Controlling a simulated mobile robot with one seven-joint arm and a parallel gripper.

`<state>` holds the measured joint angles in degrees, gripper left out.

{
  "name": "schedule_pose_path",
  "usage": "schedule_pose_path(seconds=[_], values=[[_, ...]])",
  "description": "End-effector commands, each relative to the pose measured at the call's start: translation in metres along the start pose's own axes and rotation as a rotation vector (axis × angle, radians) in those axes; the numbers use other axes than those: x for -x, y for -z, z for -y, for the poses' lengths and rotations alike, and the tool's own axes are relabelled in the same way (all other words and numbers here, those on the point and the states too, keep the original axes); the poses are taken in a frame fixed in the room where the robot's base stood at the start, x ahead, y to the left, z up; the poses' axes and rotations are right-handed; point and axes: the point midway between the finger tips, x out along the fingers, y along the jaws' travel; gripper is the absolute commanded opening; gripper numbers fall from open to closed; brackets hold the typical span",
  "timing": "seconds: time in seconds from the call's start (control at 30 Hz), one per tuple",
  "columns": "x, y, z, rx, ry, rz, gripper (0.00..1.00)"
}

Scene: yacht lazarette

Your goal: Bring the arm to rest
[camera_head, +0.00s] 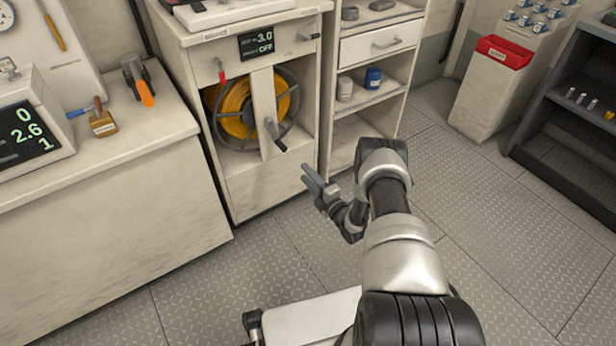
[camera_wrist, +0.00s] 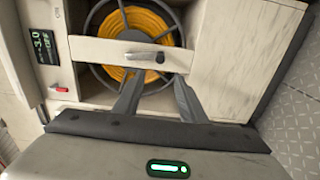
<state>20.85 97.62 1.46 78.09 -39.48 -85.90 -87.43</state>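My gripper (camera_head: 314,183) is at the end of my outstretched arm, in front of the hose reel cabinet (camera_head: 245,185) in the head view. Its two dark fingers are apart with nothing between them. In the wrist view my gripper (camera_wrist: 156,90) points at the yellow hose reel (camera_wrist: 135,35). The reel's crank with a black knob (camera_wrist: 159,57) shows just beyond the fingertips. In the head view the crank handle (camera_head: 279,144) is a little up and left of my gripper, and a gap shows between them.
A display (camera_head: 257,43) reads 3.0 and OFF. A red-handled lever (camera_head: 221,76) and a second lever (camera_head: 309,37) are on the cabinet. Shelves with a drawer (camera_head: 380,42) stand to the right. A workbench (camera_head: 120,150) is at left. The plate floor (camera_head: 480,220) at right is clear.

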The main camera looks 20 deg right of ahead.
Motion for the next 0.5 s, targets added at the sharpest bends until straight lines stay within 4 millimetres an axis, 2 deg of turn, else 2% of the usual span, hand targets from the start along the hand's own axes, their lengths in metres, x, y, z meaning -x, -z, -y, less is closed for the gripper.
schedule_pose_path(seconds=[0.23,0.3,0.37,0.47,0.5], values=[[0.000,0.000,-0.001,0.000,0.000,0.000,0.38],[-0.005,-0.003,-0.006,-0.003,0.007,0.002,0.38],[-0.014,-0.009,-0.018,-0.011,0.022,0.009,0.38],[-0.039,-0.024,-0.051,-0.042,0.074,0.031,0.38],[-0.050,-0.031,-0.070,-0.062,0.102,0.045,0.38]])
